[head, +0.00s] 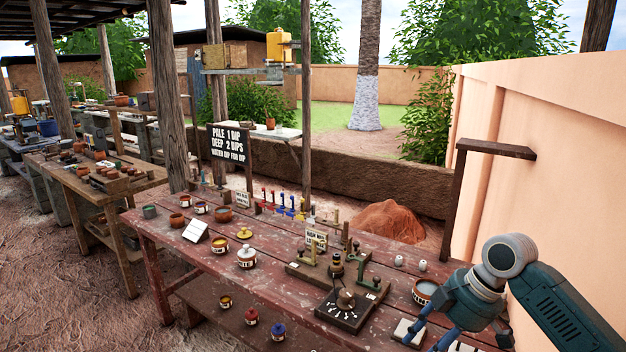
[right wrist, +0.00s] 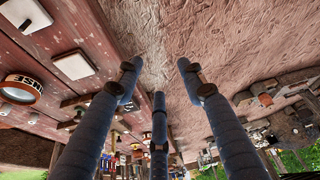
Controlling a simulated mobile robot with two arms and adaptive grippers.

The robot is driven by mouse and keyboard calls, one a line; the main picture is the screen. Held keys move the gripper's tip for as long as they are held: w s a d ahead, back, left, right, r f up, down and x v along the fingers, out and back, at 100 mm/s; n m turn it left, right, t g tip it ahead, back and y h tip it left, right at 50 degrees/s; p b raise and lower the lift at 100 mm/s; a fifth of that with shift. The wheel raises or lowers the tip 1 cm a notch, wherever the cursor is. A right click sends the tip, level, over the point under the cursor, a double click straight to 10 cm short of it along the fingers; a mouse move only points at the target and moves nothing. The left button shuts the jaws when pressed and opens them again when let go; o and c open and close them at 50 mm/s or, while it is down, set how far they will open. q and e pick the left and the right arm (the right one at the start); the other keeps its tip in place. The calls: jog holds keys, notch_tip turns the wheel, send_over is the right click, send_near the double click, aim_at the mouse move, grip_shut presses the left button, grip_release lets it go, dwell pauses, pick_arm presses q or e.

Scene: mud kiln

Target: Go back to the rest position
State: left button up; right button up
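My right gripper (head: 458,338) is at the bottom right of the head view, over the near right end of the red wooden table (head: 205,262). In the right wrist view its three blue fingers (right wrist: 160,85) are spread apart with nothing between them. A bowl with pale liquid (head: 425,288) stands just left of the gripper; its label, partly readable, shows in the right wrist view (right wrist: 20,90). A white tile (head: 408,332) lies beside the fingers, and another is partly hidden. My left gripper is not in view.
A dial board (head: 346,308) and a board with brass levers (head: 330,265) stand left of my right gripper. Lidded jars (head: 247,257) and small pots are farther left. A post with a shelf (head: 497,148) stands behind the arm. Open dirt ground (head: 60,270) lies left.

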notch_tip(320, 180, down, 18)
jog(key=w+d+m+t, duration=0.1)
jog(key=w+m, duration=0.1)
jog(key=m, duration=0.3)
jog(key=s+d+f+m+h, duration=0.15)
jog(key=s+f, duration=0.25)
jog(key=f, duration=0.7)
jog(key=s+d+f+m+h, duration=0.1)
jog(key=s+d+f+m, duration=0.2)
jog(key=f, duration=0.7)
jog(key=s+f+m+h, duration=0.1)
jog(key=s+f, duration=0.7)
jog(key=s, duration=0.3)
jog(key=s+f+m+h, duration=0.1)
jog(key=s+f, duration=0.7)
jog(key=s, duration=0.2)
jog(key=s+a+f, duration=0.2)
jog(key=s+f, duration=0.1)
jog(key=s, duration=0.9)
jog(key=s+a+f+g, duration=0.1)
jog(key=s+a+f, duration=0.1)
jog(key=s, duration=0.9)
jog(key=shift+s+a+f+g, duration=0.25)
jog(key=shift+s+f+g, duration=0.1)
jog(key=shift+f, duration=0.2)
